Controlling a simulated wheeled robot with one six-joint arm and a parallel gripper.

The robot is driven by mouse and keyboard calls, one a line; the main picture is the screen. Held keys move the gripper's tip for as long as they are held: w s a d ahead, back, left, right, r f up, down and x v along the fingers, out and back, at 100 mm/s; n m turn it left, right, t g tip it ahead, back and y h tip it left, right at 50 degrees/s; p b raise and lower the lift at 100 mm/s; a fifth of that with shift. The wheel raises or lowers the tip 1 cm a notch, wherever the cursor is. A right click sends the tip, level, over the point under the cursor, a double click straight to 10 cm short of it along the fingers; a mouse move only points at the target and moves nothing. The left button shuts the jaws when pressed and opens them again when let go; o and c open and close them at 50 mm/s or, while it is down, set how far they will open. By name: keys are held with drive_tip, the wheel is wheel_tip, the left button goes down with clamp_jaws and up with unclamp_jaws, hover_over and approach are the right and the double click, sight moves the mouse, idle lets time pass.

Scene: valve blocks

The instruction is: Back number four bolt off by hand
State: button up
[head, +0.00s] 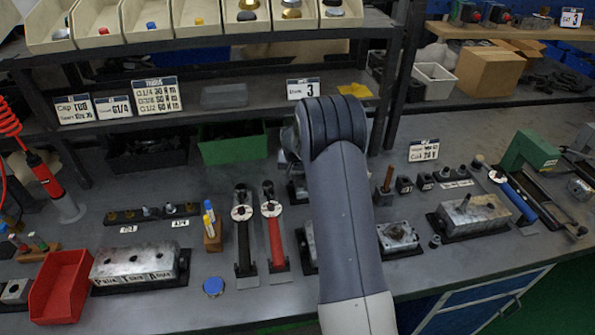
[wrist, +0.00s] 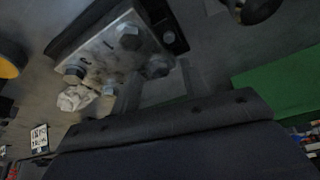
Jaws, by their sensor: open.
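In the wrist view a pale metal block (wrist: 105,52) on a dark base carries several grey hex bolts. One bolt (wrist: 129,37) is at the upper edge, one (wrist: 74,74) at the left corner, and one (wrist: 158,66) lies close to my gripper (wrist: 157,84). The stamped marks are too blurred to tell which bolt is number four. My gripper is open, its two fingers reaching toward the near bolt; I cannot tell whether they touch it. In the head view my arm hides the gripper and most of what lies behind it.
A crumpled white rag (wrist: 76,98) lies beside the block. In the head view torque wrenches, one with a red handle (head: 276,240), lie left of my arm. A red bin (head: 60,287) and another metal block (head: 135,265) stand further left. A shelf (head: 190,105) crosses behind.

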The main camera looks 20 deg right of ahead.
clamp_jaws()
idle(0.3)
drive_tip(key=shift+d+n+t+y, duration=0.15)
drive_tip(key=shift+n+y, duration=0.15)
drive_tip(key=shift+n, duration=0.55)
drive_tip(key=shift+d+n+t+y, duration=0.15)
drive_tip(key=shift+n+y, duration=0.15)
drive_tip(key=shift+n, duration=0.55)
drive_tip(key=shift+d+n+y, duration=0.2)
drive_tip(key=shift+n+y, duration=0.7)
drive_tip(key=shift+n, duration=1.4)
drive_tip(key=n, duration=0.2)
drive_tip(key=n+g+y, duration=0.1)
drive_tip(key=n, duration=0.1)
drive_tip(key=n+y, duration=0.1)
drive_tip(key=n, duration=0.1)
drive_tip(key=shift+w+d, duration=0.15)
drive_tip(key=shift+d, duration=0.1)
drive_tip(key=n+g, duration=0.1)
drive_tip(key=n, duration=0.1)
drive_tip(key=n+y, duration=0.1)
drive_tip(key=n, duration=0.1)
drive_tip(key=shift+w+d+g, duration=0.1)
drive_tip(key=shift+w+g, duration=0.1)
drive_tip(key=shift+g, duration=0.2)
drive_tip(key=n+g, duration=0.1)
drive_tip(key=n, duration=0.2)
drive_tip(key=shift+w+n, duration=0.15)
drive_tip(key=shift+n, duration=0.25)
